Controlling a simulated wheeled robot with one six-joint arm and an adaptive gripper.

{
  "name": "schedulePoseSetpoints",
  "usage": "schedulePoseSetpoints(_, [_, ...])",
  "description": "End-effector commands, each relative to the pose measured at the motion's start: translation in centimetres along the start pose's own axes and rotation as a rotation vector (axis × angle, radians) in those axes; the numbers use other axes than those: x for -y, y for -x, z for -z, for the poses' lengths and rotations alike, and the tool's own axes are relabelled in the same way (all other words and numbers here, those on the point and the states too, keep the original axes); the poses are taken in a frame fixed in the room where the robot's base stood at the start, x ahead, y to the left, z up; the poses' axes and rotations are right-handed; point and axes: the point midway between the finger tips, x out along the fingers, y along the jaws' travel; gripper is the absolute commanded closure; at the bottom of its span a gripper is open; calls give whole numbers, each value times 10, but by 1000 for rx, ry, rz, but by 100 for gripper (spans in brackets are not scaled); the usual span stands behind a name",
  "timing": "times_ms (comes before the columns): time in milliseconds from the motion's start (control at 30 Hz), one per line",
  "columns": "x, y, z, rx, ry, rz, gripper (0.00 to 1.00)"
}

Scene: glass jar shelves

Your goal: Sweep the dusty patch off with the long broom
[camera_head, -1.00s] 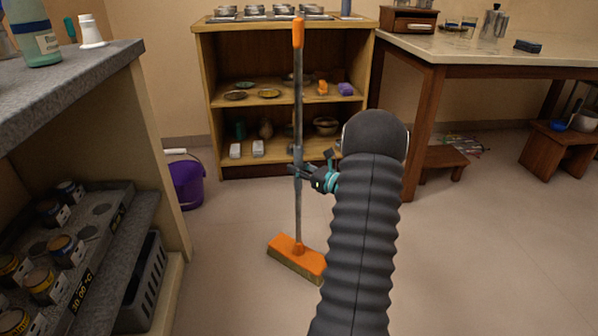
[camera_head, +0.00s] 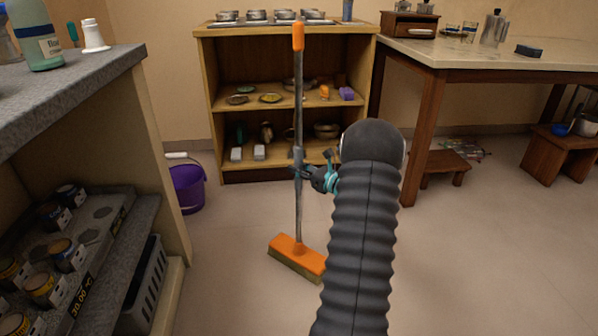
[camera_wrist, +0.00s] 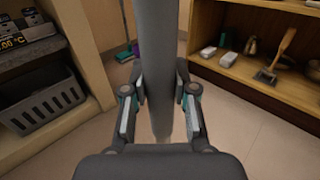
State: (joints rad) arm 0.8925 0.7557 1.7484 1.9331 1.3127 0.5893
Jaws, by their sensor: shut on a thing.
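The long broom (camera_head: 298,214) stands nearly upright in front of the shelf unit. It has a grey handle with an orange top end and a wide orange head (camera_head: 297,256) with pale bristles, low over the floor; I cannot tell whether the bristles touch it. My gripper (camera_head: 301,170) is shut on the handle about midway up. In the wrist view, the handle (camera_wrist: 158,60) runs between the two fingers of my gripper (camera_wrist: 160,108). I cannot make out a dusty patch in either view.
A wooden shelf unit (camera_head: 290,175) with dishes stands behind the broom. A purple bucket (camera_head: 187,188) is to its left, beside the grey-topped counter (camera_head: 75,85). A table (camera_head: 520,62) and low stool (camera_head: 440,165) are at right. The floor around the broom head looks clear.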

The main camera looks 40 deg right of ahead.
Motion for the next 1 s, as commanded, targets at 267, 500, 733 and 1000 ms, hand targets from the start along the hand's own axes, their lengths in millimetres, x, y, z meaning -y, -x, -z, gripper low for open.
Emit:
schedulePoseSetpoints(267, [8,-8,-2,2,2,0,100])
schedulePoseSetpoints(500, [8,-8,-2,2,1,0,100])
schedulePoseSetpoints(733, [8,-9,-1,2,1,0,100])
schedulePoseSetpoints(1000, [18,-18,-1,2,2,-1,100])
